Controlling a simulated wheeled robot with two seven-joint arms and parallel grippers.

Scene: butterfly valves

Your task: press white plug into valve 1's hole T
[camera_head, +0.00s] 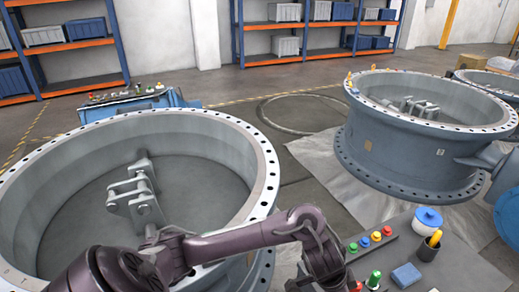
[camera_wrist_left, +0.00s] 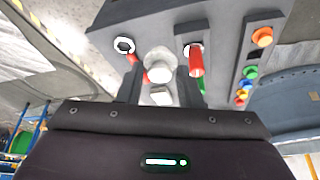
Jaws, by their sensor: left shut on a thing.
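In the left wrist view my left gripper (camera_wrist_left: 160,90) is shut on the white plug (camera_wrist_left: 159,64), whose round head shows between the two dark fingers. The plug is over or close by the grey tool table; I cannot tell whether it touches it. In the head view my left arm reaches to the bottom edge beside that table, and its fingertips are hidden. A large grey valve (camera_head: 262,170) stands near on the left, with a ring of holes around its flange. Another valve (camera_head: 410,150) stands farther right. Valve numbers and hole T cannot be made out. My right gripper is out of view.
The grey table (camera_head: 465,270) carries a rail of coloured plugs (camera_head: 376,236), a blue-and-white pot (camera_head: 428,220), a dark cup (camera_head: 430,248) and a blue block (camera_head: 406,275). A red plug (camera_wrist_left: 196,62) stands right of the fingers. Shelves (camera_head: 70,45) line the back wall.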

